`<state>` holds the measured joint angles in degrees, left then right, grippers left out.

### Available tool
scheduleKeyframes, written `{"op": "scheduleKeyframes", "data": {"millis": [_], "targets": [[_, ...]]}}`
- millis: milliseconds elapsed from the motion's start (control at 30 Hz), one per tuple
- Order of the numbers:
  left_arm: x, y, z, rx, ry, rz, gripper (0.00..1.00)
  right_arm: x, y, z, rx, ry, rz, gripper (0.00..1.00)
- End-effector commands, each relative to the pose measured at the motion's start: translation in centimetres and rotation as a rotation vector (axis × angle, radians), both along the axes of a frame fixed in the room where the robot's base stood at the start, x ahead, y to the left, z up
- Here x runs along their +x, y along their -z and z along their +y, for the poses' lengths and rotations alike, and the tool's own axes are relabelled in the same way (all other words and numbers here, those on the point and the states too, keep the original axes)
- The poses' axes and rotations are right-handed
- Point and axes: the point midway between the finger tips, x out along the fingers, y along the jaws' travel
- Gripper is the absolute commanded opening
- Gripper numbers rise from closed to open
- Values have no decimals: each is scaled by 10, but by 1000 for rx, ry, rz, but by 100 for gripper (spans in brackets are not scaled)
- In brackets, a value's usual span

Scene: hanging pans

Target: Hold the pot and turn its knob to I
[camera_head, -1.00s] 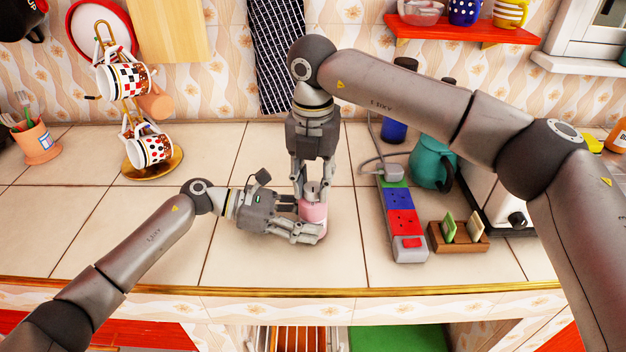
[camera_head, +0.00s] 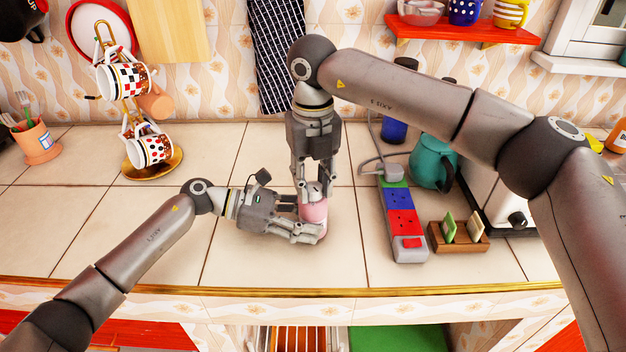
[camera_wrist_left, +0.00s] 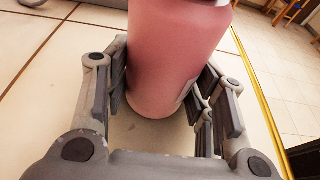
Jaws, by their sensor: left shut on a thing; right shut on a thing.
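The pot is a small pink cylinder (camera_head: 316,212) standing upright on the tiled counter, and it fills the middle of the left wrist view (camera_wrist_left: 170,55). My left gripper (camera_head: 308,224) comes from the left and is shut around the pot's side, with a finger on each side of it. My right gripper (camera_head: 313,190) points down from above and is shut on the top of the pot, where the knob is. The fingers hide the knob and its marking, so I cannot read its setting.
A power strip (camera_head: 401,222) lies right of the pot, with a small wooden holder (camera_head: 459,238) and a teal teapot (camera_head: 432,163) beyond. A mug stand (camera_head: 157,165) is at the back left. The counter's front edge (camera_head: 300,291) is close. Bare tiles lie left of the pot.

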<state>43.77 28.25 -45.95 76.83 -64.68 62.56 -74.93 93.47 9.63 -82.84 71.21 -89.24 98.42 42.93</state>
Motion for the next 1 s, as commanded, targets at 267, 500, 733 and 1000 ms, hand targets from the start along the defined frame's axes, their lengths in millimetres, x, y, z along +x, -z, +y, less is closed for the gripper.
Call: {"op": "scheduleKeyframes", "data": {"millis": [267,500,733,1000], "targets": [[0,1,0,2,0,1,26,0,0,0,0,-261,0,6],[0,1,0,2,0,1,26,0,0,0,-1,-489,0,6],[0,1,0,2,0,1,26,0,0,0,-1,-696,1,6],[0,1,0,2,-1,1,26,0,0,0,-1,-885,1,6]]}}
